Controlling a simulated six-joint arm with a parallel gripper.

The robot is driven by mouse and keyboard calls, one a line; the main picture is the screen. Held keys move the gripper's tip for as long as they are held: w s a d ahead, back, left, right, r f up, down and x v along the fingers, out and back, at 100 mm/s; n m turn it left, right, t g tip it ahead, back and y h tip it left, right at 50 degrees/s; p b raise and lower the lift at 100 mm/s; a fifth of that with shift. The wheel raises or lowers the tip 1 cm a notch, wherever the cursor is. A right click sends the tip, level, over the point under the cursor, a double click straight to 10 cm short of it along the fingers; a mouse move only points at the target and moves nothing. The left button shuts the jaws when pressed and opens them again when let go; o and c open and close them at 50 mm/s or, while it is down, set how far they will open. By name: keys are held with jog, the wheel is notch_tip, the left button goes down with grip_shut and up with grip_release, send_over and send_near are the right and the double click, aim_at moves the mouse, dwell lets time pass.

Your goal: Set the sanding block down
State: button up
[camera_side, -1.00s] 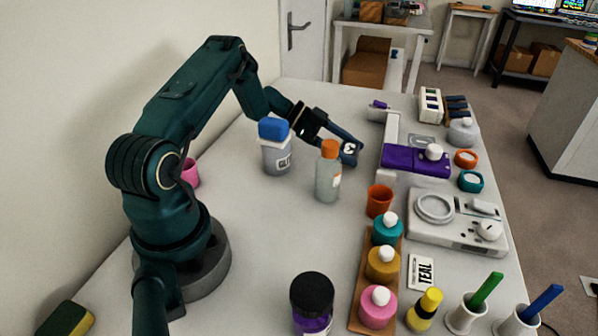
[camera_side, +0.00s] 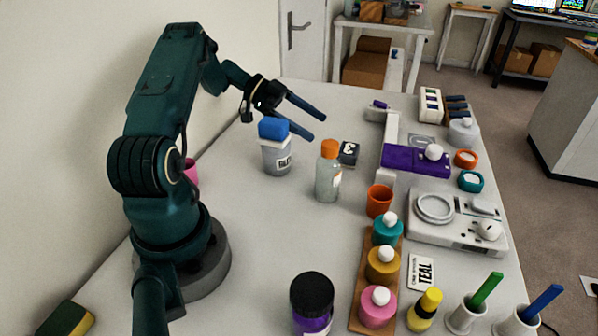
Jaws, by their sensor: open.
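The sanding block (camera_side: 349,153) is a small dark block with a white mark on its top. It lies on the white table behind the orange-capped bottle (camera_side: 328,172), whose cap stands close to it in the picture. My gripper (camera_side: 318,127) is open and empty. Its two dark fingers are spread above the table, up and to the left of the block and apart from it. The lower finger is near the blue-lidded grey jar (camera_side: 277,158) in the picture.
A purple-topped device (camera_side: 415,160) stands right of the block. The table's middle left is clear.

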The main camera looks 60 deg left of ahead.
jog(key=shift+s+a+r, duration=0.25)
jog(key=shift+s+a, duration=0.15)
jog(key=shift+c, duration=0.9)
notch_tip(320, 180, up, 10)
jog(key=m+g+y, duration=0.6)
jog(key=m+y, duration=0.6)
jog(key=m, duration=0.6)
send_over(349, 148)
jog(key=s+d, duration=0.2)
notch_tip(349, 148, down, 10)
jog(key=shift+w+a+r, duration=0.1)
jog(key=shift+w+a, duration=0.05)
jog(key=shift+t+y, duration=0.3)
jog(key=shift+x, duration=2.65)
